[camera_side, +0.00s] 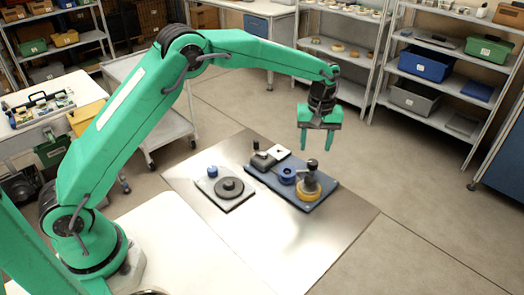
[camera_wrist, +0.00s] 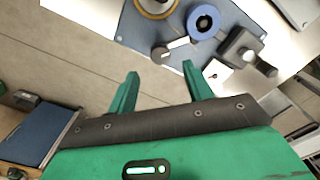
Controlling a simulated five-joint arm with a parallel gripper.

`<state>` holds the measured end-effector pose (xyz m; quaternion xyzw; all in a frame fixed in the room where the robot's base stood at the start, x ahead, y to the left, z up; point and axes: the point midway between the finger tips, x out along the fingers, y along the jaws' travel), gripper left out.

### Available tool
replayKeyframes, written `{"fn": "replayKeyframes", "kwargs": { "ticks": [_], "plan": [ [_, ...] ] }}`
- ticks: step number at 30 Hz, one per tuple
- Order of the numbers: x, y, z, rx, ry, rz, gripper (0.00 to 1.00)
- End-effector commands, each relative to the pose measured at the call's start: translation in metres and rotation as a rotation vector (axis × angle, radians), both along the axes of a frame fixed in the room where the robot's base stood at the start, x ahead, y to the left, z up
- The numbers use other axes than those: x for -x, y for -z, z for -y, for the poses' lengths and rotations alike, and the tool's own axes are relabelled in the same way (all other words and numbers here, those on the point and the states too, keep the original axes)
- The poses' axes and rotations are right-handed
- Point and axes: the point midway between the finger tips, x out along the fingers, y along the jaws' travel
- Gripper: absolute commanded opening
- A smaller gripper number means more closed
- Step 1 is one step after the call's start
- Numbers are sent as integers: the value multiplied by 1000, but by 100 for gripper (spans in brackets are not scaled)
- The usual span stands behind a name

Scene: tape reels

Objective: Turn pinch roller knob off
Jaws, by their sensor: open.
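A dark blue plate (camera_side: 325,201) on the metal sheet carries the fittings; it also shows in the wrist view (camera_wrist: 130,30). A dark round-topped knob (camera_side: 312,163) stands upright beside or over a yellow ring (camera_side: 304,195). In the wrist view, a dark round knob (camera_wrist: 160,54) with a pale arm lies near the yellow ring (camera_wrist: 157,10). A grey block (camera_side: 263,161) with a dark-tipped lever is at the plate's far end. I cannot tell which is the pinch roller knob. My gripper (camera_side: 316,149) is open and empty above the plate, its fingers pointing down, touching nothing.
A blue round piece (camera_side: 287,176) and a white square (camera_side: 280,152) sit on the dark plate. A pale plate (camera_side: 235,204) with a grey disc (camera_side: 229,187) and a blue piece lies left. Shelves stand behind; the front of the metal sheet is clear.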

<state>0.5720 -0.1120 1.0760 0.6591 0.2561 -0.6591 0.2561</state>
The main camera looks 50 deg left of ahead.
Motion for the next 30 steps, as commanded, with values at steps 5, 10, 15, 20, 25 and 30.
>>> {"fn": "replayKeyframes", "kwargs": {
  "ticks": [5, 10, 15, 20, 25, 30],
  "plan": [
    [1, 23, 0, -1, 0, -4, 51],
    [1, 43, 0, -1, 0, -2, 51],
    [1, 56, 0, 0, 0, -1, 51],
    [0, 60, 0, 0, 0, 0, 51],
    [1, 60, 0, 0, 0, 0, 51],
    [1, 60, 0, 0, 0, 0, 27]
  ]
}}
